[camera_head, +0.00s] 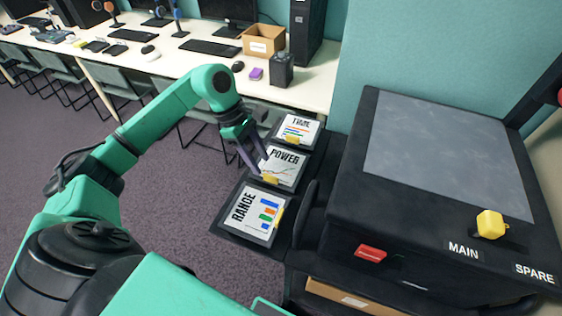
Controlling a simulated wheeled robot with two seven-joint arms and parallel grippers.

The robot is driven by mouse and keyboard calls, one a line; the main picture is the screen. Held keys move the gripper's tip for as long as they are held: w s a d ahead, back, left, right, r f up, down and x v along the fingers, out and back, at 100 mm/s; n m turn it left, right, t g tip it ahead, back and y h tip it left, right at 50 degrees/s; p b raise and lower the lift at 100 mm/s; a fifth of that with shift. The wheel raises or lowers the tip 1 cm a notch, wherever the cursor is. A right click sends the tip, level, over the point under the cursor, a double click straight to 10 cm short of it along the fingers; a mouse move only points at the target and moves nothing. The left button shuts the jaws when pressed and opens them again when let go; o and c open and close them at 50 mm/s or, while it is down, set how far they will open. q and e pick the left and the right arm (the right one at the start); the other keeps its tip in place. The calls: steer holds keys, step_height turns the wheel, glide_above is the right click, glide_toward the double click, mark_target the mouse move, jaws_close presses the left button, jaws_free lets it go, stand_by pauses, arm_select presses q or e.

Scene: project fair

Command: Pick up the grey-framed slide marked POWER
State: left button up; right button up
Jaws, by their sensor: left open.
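The slide marked POWER (284,168) is a white sheet with a line graph in a dark grey frame, with a yellow tab at its lower edge. It lies in the middle of a row on a dark shelf, between the slide marked TIME (299,126) behind it and the slide marked RANGE (252,213) in front. My left gripper (257,161) points down at the left edge of the POWER slide, open, with nothing seen between its fingers. I cannot tell whether a finger touches the frame. My right gripper is not in view.
A large black machine (350,209) with a grey top panel stands right of the slides, with a yellow knob (490,224) by MAIN and a red part (370,253). Behind is a white desk (316,91) with computers, a cardboard box (264,42) and small items. Carpet lies left.

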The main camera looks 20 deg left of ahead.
mark_target(270, 176)
arm_select(q)
steer(key=p+x, duration=0.2)
steer(key=x, duration=0.3)
steer(key=shift+d+p, duration=0.2)
steer(key=shift+p, duration=0.1)
steer(key=shift+f, duration=0.3)
steer(key=shift+w, duration=0.15)
steer(key=c, duration=0.7)
jaws_close()
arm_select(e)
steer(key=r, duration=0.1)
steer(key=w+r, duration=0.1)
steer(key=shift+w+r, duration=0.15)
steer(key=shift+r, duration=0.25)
